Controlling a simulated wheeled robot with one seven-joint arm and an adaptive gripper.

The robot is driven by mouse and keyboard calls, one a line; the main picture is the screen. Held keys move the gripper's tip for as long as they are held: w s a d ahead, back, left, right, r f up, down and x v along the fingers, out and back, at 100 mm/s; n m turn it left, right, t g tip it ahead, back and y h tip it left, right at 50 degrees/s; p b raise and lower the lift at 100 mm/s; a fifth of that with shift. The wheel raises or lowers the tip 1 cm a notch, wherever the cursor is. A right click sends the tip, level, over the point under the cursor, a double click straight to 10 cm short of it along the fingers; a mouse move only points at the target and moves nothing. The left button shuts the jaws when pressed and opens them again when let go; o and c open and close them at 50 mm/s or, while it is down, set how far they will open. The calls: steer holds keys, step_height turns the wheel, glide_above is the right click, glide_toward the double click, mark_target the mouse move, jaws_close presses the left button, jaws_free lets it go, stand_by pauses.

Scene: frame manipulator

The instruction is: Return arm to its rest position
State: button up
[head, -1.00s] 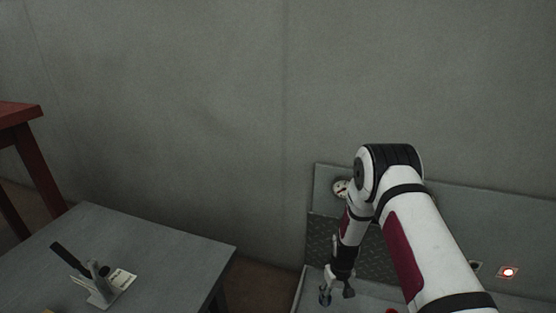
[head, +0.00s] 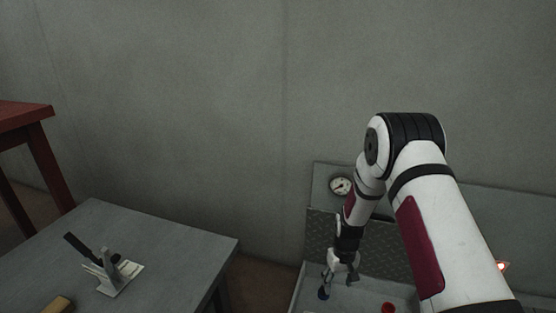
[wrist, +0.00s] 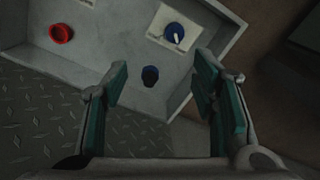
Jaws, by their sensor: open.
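My gripper (head: 340,268) hangs from my raised, bent arm at the lower right of the head view, above the grey machine panel (head: 308,293). In the wrist view my gripper (wrist: 160,95) has its two teal-padded fingers spread wide, with nothing held between them. A dark blue peg-like part (wrist: 150,76) stands on the panel between and beyond the fingertips. It looks apart from the fingers.
The panel carries a red ring-shaped part (wrist: 61,33), a blue knob (wrist: 175,32) and a round gauge (head: 341,186). A grey table (head: 170,250) with a small stand (head: 110,272) is at left, beside a red table (head: 22,113). The wall behind is bare.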

steer(key=s+r, duration=0.3)
steer(key=r, duration=0.9)
steer(key=s+r, duration=0.3)
steer(key=r, duration=1)
steer(key=s+r+m, duration=0.1)
steer(key=s+r, duration=1.2)
steer(key=s+r+m, duration=0.1)
steer(key=s+r, duration=0.1)
steer(key=s, duration=1)
steer(key=s+r, duration=0.2)
steer(key=s, duration=0.9)
step_height(320, 180, up, 36)
steer(key=t+p, duration=0.4)
steer(key=p, duration=3)
steer(key=shift+s+d, duration=0.2)
steer(key=shift+d, duration=0.1)
steer(key=shift+r, duration=0.1)
